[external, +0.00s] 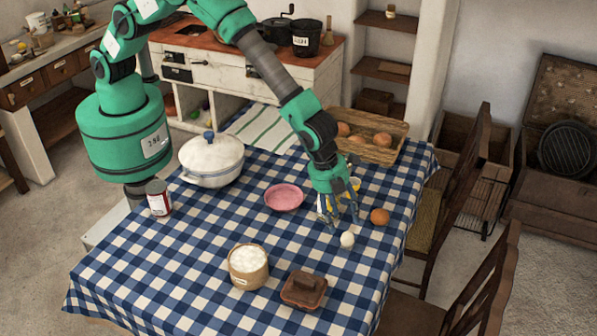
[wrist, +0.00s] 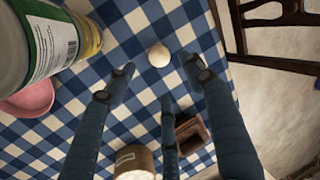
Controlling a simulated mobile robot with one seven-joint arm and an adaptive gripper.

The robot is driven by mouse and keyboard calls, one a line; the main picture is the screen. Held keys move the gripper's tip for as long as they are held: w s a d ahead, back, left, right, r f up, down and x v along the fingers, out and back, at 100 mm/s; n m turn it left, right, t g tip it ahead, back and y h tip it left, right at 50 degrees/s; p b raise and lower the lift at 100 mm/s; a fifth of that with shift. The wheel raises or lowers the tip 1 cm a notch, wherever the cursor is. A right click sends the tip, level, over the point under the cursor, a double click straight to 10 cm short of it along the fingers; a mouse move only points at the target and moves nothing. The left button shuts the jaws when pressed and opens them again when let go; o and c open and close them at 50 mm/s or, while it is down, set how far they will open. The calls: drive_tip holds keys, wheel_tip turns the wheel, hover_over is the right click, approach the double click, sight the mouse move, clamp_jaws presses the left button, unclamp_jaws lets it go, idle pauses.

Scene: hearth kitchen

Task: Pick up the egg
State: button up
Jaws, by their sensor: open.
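The white egg (external: 347,239) lies on the blue-and-white checked tablecloth, near the table's right edge. In the wrist view the egg (wrist: 159,55) shows whole, at the upper middle, beyond and between the spread fingertips. My gripper (external: 343,218) points down over the table, just behind the egg in the external view. Its blue fingers are open and empty, and it also shows in the wrist view (wrist: 160,78). I cannot tell exactly how high the fingertips are above the cloth.
A labelled can (wrist: 60,35) stands close to my fingers, partly hidden in the external view. A round brown item (external: 380,216) lies right of the gripper.

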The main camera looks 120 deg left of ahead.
sight(345, 233)
drive_tip(key=shift+x, duration=1.55)
drive_tip(key=shift+f, duration=0.1)
drive_tip(key=shift+b+x, duration=0.75)
drive_tip(key=shift+x, duration=1.75)
drive_tip(key=shift+a, duration=0.1)
drive_tip(key=c, duration=0.9)
